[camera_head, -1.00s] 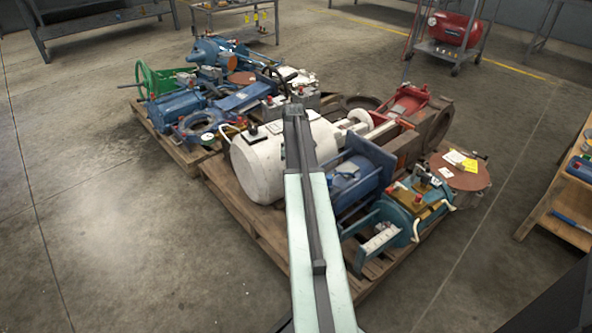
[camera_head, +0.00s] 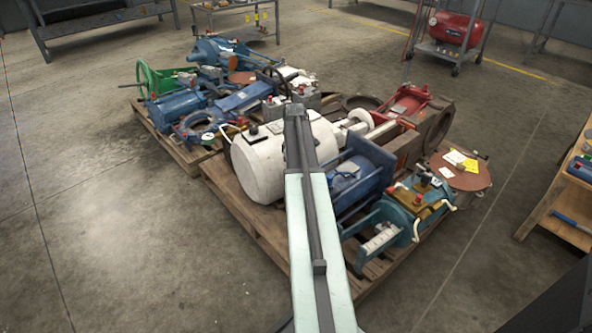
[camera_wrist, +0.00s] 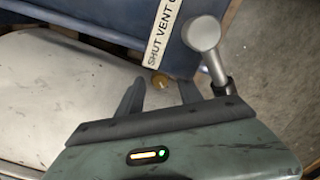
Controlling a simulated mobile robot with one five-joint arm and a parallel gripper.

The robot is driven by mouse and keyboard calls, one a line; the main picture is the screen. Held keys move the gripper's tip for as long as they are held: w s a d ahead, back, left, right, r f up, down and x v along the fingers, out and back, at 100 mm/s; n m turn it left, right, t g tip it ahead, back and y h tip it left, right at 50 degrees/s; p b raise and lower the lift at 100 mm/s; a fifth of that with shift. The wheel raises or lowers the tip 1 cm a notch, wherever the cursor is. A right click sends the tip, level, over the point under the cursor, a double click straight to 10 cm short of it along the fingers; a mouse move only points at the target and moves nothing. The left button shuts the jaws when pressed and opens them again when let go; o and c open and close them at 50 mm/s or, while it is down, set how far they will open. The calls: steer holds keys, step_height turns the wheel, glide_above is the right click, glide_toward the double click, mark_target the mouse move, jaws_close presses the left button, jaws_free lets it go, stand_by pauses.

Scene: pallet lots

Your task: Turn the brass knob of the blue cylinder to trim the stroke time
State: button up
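I cannot tell how far beyond the tips the knob lies, and no contact shows. A blue cylinder in a blue frame (camera_head: 372,155) stands right of my arm in the head view. My gripper and the knob cannot be made out there.
A grey ball-ended lever (camera_wrist: 203,35) stands close to the right finger. A white tank (camera_head: 262,172) lies left of my arm, and its pale side (camera_wrist: 50,100) fills the wrist view's left. Crowded equipment covers the wooden pallet (camera_head: 240,215). The floor at left is clear.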

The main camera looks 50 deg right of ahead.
steer(key=shift+r, duration=0.15)
step_height(320, 180, up, 8)
steer(key=p, duration=0.8)
steer(key=shift+f, duration=0.2)
steer(key=shift+f, duration=0.1)
